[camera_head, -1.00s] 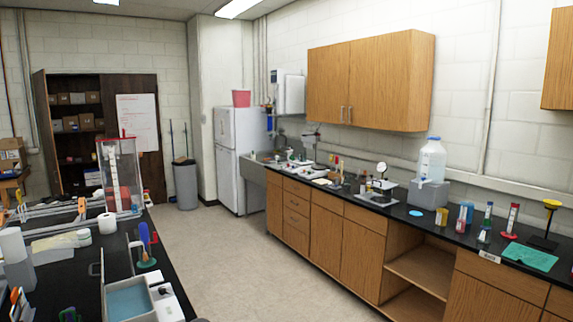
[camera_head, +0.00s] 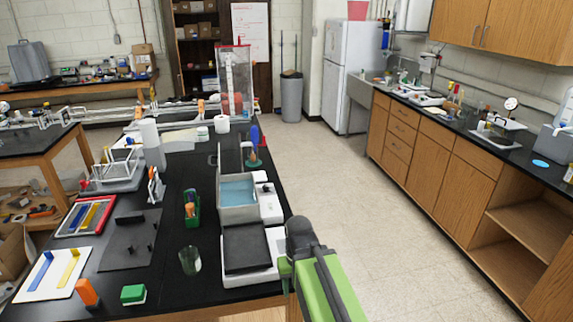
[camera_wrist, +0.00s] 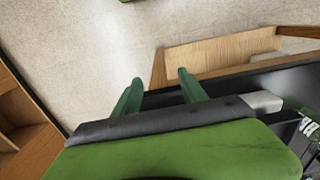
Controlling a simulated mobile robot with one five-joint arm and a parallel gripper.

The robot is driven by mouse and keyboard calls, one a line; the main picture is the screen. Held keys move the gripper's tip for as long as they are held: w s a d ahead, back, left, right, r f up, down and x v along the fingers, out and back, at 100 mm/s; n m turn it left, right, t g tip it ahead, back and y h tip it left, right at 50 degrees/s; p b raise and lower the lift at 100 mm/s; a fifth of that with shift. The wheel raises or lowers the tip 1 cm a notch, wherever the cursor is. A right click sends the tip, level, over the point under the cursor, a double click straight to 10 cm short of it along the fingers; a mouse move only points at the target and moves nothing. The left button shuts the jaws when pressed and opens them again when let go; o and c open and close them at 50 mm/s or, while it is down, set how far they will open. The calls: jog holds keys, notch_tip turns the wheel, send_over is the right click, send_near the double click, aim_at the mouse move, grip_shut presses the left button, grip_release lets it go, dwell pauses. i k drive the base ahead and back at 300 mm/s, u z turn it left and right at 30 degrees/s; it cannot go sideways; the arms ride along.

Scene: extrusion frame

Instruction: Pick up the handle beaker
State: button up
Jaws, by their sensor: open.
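A clear glass beaker (camera_head: 190,261) stands upright on the black bench top, left of a balance; it is small, and I cannot make out its handle. It looks empty. My gripper (camera_wrist: 160,76) shows in the wrist view with two dark green fingers apart and nothing between them. Behind the fingers, the wrist view has floor, a wooden bench edge and a strip of black top. In the head view my green arm is at the lower middle, right of the balance and the beaker. The beaker does not show in the wrist view.
A white balance (camera_head: 255,262) and a grey basin with blue liquid (camera_head: 238,212) stand right of the beaker. A green box (camera_head: 133,294), an orange item (camera_head: 88,292) and a black plate (camera_head: 130,240) lie left. Floor (camera_head: 345,190) is clear right of the bench.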

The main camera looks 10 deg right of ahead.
aim_at(418, 80)
jog(key=z, duration=1.05)
jog(key=i, duration=6.5)
jog(key=u, duration=0.55)
jog(key=i, duration=1)
jog(key=z, duration=0.05)
